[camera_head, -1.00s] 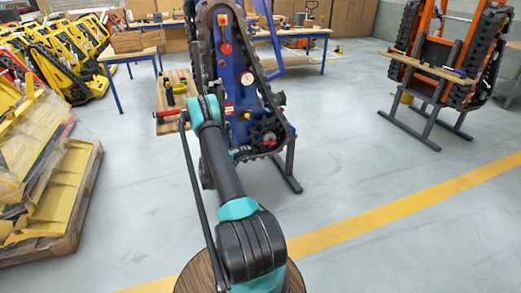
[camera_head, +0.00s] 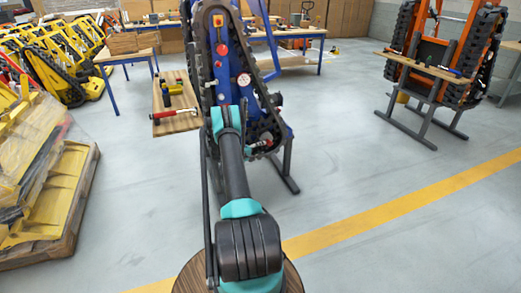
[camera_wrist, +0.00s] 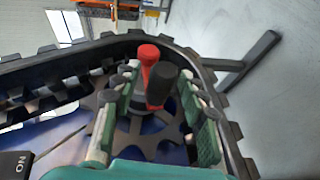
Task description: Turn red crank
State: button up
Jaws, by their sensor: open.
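The red crank (camera_wrist: 148,54) shows in the wrist view as an upright red knob by the toothed wheel at the end of the tracked carrier. A black cylindrical grip (camera_wrist: 162,88) stands close in front of it and partly covers it. My gripper (camera_wrist: 162,78) is open, with one green-and-grey finger on each side of the black grip and the red knob. I cannot tell whether either finger touches them. In the head view the blue tracked carrier (camera_head: 222,50) stands upright, and my arm hides part of its lower end.
A small wooden shelf (camera_head: 176,124) with tools juts out left of the carrier. A pallet of yellow parts (camera_head: 75,215) lies at the left. An orange tracked carrier (camera_head: 425,78) stands at the back right. The floor to the right is clear.

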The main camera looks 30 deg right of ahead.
grip_shut()
dwell(0.3)
jog(key=shift+r, duration=0.1)
jog(key=shift+r+y, duration=0.15)
jog(key=shift+y, duration=0.15)
grip_release()
jog(key=shift+a, duration=0.1)
